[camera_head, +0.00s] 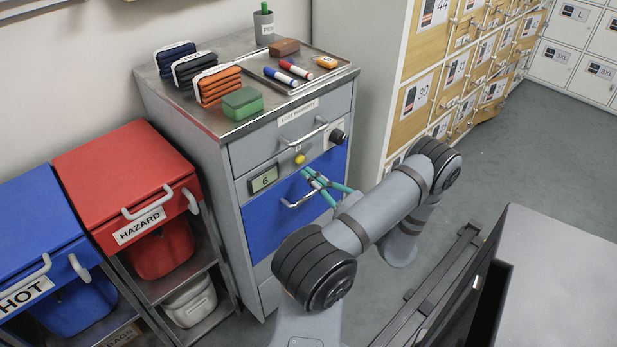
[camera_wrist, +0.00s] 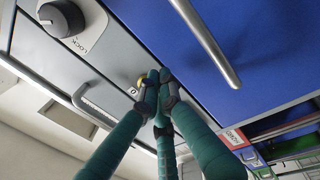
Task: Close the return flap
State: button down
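No label in view reads return flap. The blue front panel (camera_head: 266,216) of the grey cabinet has a bar handle (camera_head: 298,201) and looks about flush; I cannot tell if it is fully closed. In the wrist view the blue panel (camera_wrist: 275,45) and its handle (camera_wrist: 207,42) fill the upper right. My gripper (camera_head: 316,180) is in front of the panel's upper part, close to the handle. In the wrist view, the teal fingertips of my gripper (camera_wrist: 160,82) are together, with nothing seen between them. They overlap the yellow button (camera_wrist: 147,82); contact is unclear.
A lock knob (camera_head: 337,136) and a small display reading 6 (camera_head: 264,179) are on the cabinet front. Pouches, markers and a tray (camera_head: 255,72) lie on top. A red hazard bin (camera_head: 125,180) and a blue bin (camera_head: 38,230) stand left. Lockers (camera_head: 420,95) stand right.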

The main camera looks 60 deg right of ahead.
jog(key=r+p+v, duration=0.1)
jog(key=v, duration=1.3)
jog(key=shift+r, duration=0.4)
